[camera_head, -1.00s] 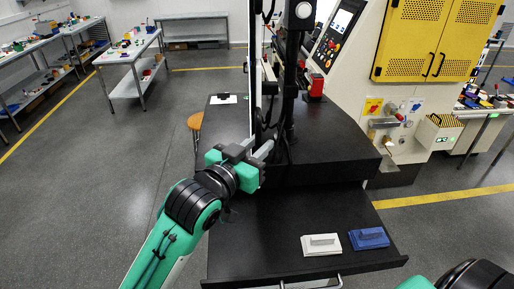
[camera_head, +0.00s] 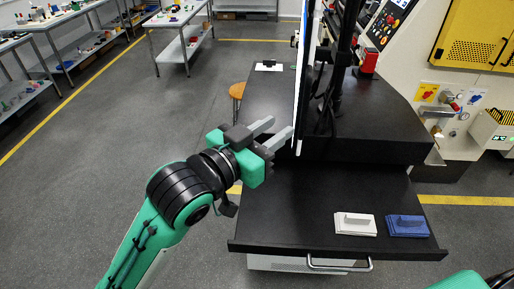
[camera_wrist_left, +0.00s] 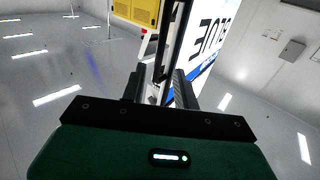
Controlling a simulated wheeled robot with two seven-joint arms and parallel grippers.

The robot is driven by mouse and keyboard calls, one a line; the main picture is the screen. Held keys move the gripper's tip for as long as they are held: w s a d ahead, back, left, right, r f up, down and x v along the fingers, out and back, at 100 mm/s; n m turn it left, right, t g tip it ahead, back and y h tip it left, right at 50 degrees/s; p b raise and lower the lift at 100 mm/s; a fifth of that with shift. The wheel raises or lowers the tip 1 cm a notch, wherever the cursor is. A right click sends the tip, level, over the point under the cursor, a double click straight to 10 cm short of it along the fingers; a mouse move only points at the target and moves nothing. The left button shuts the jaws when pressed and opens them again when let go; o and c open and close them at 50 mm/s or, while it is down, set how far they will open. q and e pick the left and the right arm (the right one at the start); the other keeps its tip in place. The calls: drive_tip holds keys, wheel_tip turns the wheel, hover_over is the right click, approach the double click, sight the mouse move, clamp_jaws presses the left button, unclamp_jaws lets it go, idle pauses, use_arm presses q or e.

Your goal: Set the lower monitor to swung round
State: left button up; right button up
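The monitor (camera_head: 302,85) stands nearly edge-on to the head view, a thin pale sliver with its dark back to the right. Its top runs out of the picture, so I cannot tell whether another monitor is above. In the left wrist view a white and blue panel with dark letters (camera_wrist_left: 208,45) appears just beyond the fingers. My left gripper (camera_head: 281,126) is beside the monitor's lower near edge, fingers apart with a visible gap. Nothing is clearly clamped; contact with the edge cannot be told. My right gripper is out of view.
A dark bench (camera_head: 285,205) holds a white block (camera_head: 355,225) and a blue block (camera_head: 407,227). A dark post (camera_head: 343,60) with cables stands behind the monitor. A yellow-doored machine (camera_head: 480,40) is at right. Floor at left is clear; a stool (camera_head: 237,91) stands beyond.

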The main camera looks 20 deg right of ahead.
use_arm(q)
drive_tip(key=v, duration=0.4)
drive_tip(key=shift+b, duration=0.4)
